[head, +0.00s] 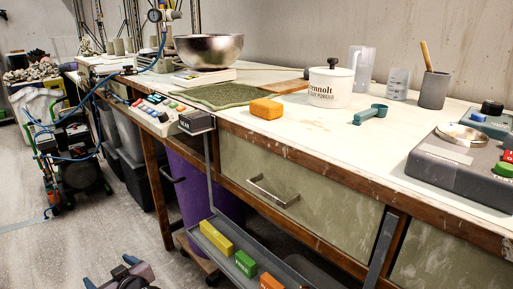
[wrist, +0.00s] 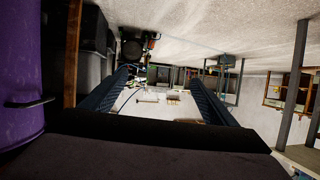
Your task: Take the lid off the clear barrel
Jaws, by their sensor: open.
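A pale, translucent tub (head: 36,104) stands at the left of the head view, behind a wheeled green machine; it may be the clear barrel. Its top edge is partly hidden, and I cannot make out a lid. I cannot pick it out in the wrist view. My gripper (wrist: 157,82) shows in the wrist view as two dark fingers set wide apart, with nothing between them. Part of my arm's end shows at the bottom edge of the head view, low over the floor and apart from the tub.
A purple barrel (head: 190,185) and black bins (head: 130,140) stand under the long workbench (head: 330,130). A grey tray (head: 255,262) with coloured blocks sticks out low at the front. Hoses and the wheeled green machine (head: 72,150) crowd the left.

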